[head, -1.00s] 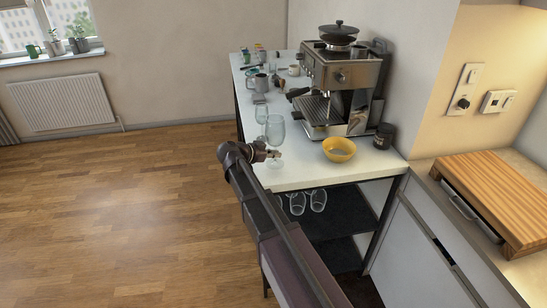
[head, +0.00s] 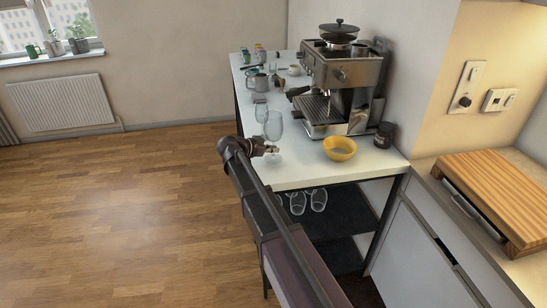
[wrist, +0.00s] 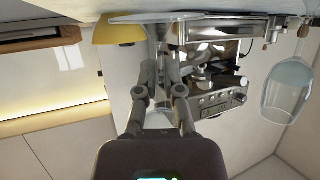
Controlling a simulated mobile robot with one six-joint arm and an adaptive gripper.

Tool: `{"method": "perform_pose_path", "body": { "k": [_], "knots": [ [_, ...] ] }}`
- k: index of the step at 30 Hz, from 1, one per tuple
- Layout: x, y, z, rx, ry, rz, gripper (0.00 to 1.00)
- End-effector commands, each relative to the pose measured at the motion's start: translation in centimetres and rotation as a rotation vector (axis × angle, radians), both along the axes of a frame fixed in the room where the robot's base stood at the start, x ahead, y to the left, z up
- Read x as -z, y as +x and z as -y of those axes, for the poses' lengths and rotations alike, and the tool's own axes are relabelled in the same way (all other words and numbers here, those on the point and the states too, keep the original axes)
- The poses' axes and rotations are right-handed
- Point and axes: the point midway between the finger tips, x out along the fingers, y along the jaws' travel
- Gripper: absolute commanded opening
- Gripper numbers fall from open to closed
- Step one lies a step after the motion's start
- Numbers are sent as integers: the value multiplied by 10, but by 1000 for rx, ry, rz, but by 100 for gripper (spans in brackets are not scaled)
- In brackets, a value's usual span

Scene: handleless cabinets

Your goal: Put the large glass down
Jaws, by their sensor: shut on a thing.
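The large glass (head: 273,126) is a clear stemmed glass, upright over the front left part of the white counter (head: 300,174) in the head view. My gripper (head: 273,149) is shut on its stem from the left. The wrist view is upside down; there the glass's foot (wrist: 155,18) shows beyond my gripper (wrist: 158,72), close to the counter surface. My fingers hide part of the stem and bowl. I cannot tell whether the foot touches the counter.
Another stemmed glass (head: 261,113) stands just behind. A yellow bowl (head: 340,149) and a coffee machine (head: 335,90) stand to the right. Cups and a steel jug (head: 261,82) stand farther back. Bare counter lies in front of the held glass.

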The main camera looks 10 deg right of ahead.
Motion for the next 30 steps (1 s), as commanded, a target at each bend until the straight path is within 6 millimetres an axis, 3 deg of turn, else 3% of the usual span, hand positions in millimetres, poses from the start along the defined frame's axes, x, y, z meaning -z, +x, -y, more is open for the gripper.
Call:
{"method": "perform_pose_path", "body": {
  "k": [1,7,25,27,29,30],
  "knots": [
    [10,0,0,0,0,0,0],
    [23,0,0,0,-1,0,0],
    [28,0,-1,-1,-1,1,0],
    [27,0,-1,-1,0,0,28],
    [27,0,-1,-1,0,0,44],
    [27,0,-1,-1,0,0,44]
  ]
}}
